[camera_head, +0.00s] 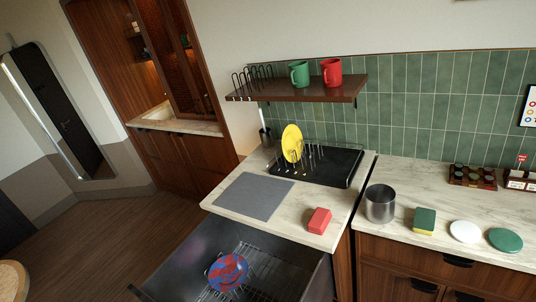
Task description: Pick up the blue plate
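The blue plate (228,272) shows at the bottom, left of centre. It is covered with large red patches. It sits tilted in the wire rack (268,268) inside an open dark pull-out drawer or dishwasher (190,243) below the counter. Its lower edge is near the bottom of the picture, and how the rack holds it is hard to tell. My gripper is not in view, so its opening and distance from the plate cannot be seen.
A yellow plate (291,143) stands in a black drying rack (330,163). A grey mat (254,195), red block (319,220), metal canister (380,204), sponge (424,220), and white (465,231) and green discs (505,239) lie on the counter.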

